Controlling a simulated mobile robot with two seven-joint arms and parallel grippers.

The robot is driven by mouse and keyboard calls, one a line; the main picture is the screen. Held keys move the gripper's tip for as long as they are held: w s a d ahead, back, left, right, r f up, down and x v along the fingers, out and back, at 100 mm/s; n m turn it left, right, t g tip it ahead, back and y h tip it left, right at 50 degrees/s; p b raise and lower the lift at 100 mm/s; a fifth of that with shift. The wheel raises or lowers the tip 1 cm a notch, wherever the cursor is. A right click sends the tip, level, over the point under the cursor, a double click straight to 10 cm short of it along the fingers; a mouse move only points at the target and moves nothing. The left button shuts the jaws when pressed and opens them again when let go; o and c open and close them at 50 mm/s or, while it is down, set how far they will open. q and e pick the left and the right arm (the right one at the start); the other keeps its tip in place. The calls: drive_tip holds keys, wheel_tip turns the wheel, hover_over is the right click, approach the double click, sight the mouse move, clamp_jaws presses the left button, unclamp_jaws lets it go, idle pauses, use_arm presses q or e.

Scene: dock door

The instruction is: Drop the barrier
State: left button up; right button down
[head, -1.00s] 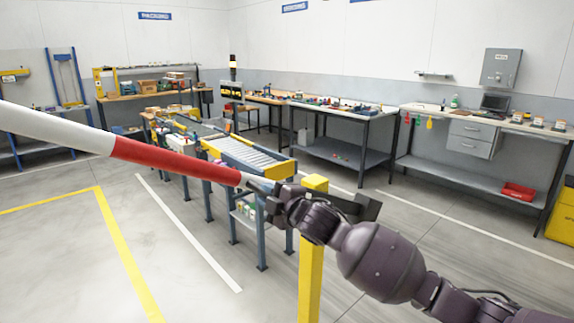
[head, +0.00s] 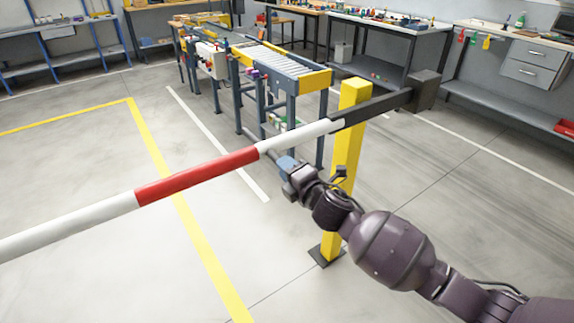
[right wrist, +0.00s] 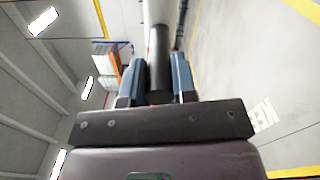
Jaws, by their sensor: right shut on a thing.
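The barrier is a red-and-white striped boom (head: 205,172) running from the left edge of the head view to a yellow post (head: 347,150). A black arm (head: 375,106) continues it past the post to a dark counterweight block (head: 425,88). The boom looks near level. My right gripper (head: 283,165) is just below the boom, left of the post. In the right wrist view its blue-tipped fingers (right wrist: 160,80) are shut on a dark cylindrical handle (right wrist: 160,62), with the white boom beyond. The handle's joint to the boom is unclear. My left gripper is not in view.
A roller conveyor (head: 280,68) stands behind the boom. Workbenches (head: 395,24) line the back. Yellow (head: 185,205) and white floor lines cross the open floor under the boom. The floor below the boom is clear.

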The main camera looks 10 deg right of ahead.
drive_tip(key=shift+f, duration=0.25)
drive_tip(key=c, duration=0.9)
unclamp_jaws()
drive_tip(key=shift+f, duration=0.1)
drive_tip(key=shift+s, duration=0.1)
drive_tip(key=p+v, duration=0.1)
drive_tip(key=v, duration=0.9)
drive_tip(key=shift+s+d, duration=0.15)
drive_tip(key=shift+s, duration=0.15)
drive_tip(key=shift+m, duration=0.3)
